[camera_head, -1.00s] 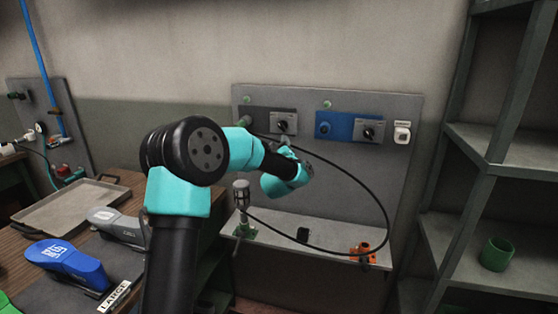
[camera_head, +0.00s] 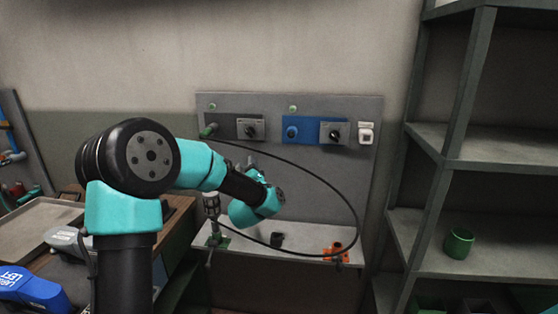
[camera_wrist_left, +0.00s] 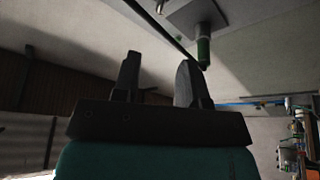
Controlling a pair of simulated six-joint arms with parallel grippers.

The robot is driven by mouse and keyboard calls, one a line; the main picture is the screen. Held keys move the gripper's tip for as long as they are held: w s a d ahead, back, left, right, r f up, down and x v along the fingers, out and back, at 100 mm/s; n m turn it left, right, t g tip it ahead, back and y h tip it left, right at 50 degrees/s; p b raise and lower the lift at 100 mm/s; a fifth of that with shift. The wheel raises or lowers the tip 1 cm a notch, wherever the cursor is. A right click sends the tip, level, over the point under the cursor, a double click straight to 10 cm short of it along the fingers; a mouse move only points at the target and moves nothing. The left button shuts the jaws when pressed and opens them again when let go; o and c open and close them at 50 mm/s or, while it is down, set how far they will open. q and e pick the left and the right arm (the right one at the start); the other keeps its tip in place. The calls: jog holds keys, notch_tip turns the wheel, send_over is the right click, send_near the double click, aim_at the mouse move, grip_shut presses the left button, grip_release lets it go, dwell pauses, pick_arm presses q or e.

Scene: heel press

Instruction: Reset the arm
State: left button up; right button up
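My left arm (camera_head: 200,165) reaches from the lower left toward the grey wall panel (camera_head: 300,180) in the head view. My left gripper is mostly hidden behind its own wrist there. In the left wrist view my left gripper (camera_wrist_left: 158,80) shows two dark fingers standing apart with nothing between them. A green connector (camera_wrist_left: 203,48) with a black cable lies beyond the fingertips. My right arm and gripper are not in view.
The panel carries a grey switch (camera_head: 250,129), a blue switch box (camera_head: 296,131) and a looping black cable (camera_head: 345,195). An orange holder (camera_head: 338,252) sits on the ledge. A shelf with a green cup (camera_head: 459,243) stands right.

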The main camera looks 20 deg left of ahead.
pick_arm(q)
jog(key=s+d+f+m+g+h, duration=0.2)
jog(key=d+f+m+h, duration=0.15)
jog(key=f, duration=0.75)
jog(key=s+d+f+m+g+h, duration=0.2)
jog(key=d+f+g+h, duration=0.15)
jog(key=f, duration=0.65)
jog(key=s+d+f+m+g+h, duration=0.2)
jog(key=d+f+h, duration=0.15)
jog(key=f, duration=0.75)
jog(key=s+d+f+m+g+h, duration=0.1)
jog(key=s+d+f+g, duration=0.2)
jog(key=s+f, duration=0.2)
jog(key=s+d+f+m+g+h, duration=0.1)
jog(key=s+d+f+g, duration=0.2)
jog(key=s, duration=0.9)
jog(key=s+d+f+m+g+h, duration=0.2)
jog(key=s+d+f+g, duration=0.1)
jog(key=s+f, duration=0.5)
jog(key=shift+s+d+f+g, duration=0.15)
jog(key=shift+s+f+g, duration=0.1)
jog(key=shift+f+g, duration=0.45)
